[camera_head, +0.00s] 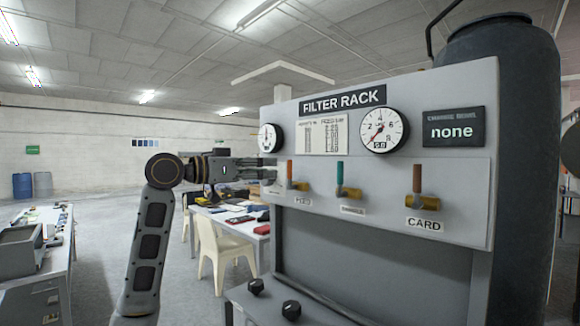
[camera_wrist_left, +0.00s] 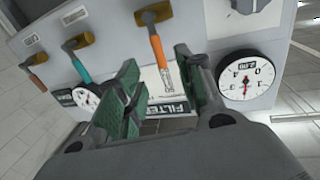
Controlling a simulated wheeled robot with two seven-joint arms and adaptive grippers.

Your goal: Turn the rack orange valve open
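The orange valve handle (camera_head: 289,170) is the leftmost of three on the filter rack panel (camera_head: 455,215). It points upward from its brass body (camera_head: 301,186), above a label that is hard to read. My left gripper (camera_head: 270,168) comes in from the left, its fingertips close to this handle. In the left wrist view, the gripper (camera_wrist_left: 157,66) is open, with the orange handle (camera_wrist_left: 157,50) showing between its two green-padded fingers. I cannot tell whether either finger touches the handle. My right gripper is in neither view.
A teal handle (camera_head: 339,174) and a brown-orange CARD handle (camera_head: 417,178) stand upright farther right. Gauges (camera_head: 384,130) sit above them. A dark tank (camera_head: 515,110) stands behind the rack. Black knobs (camera_head: 291,310) are on the lower ledge. A chair (camera_head: 219,252) stands behind the arm.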

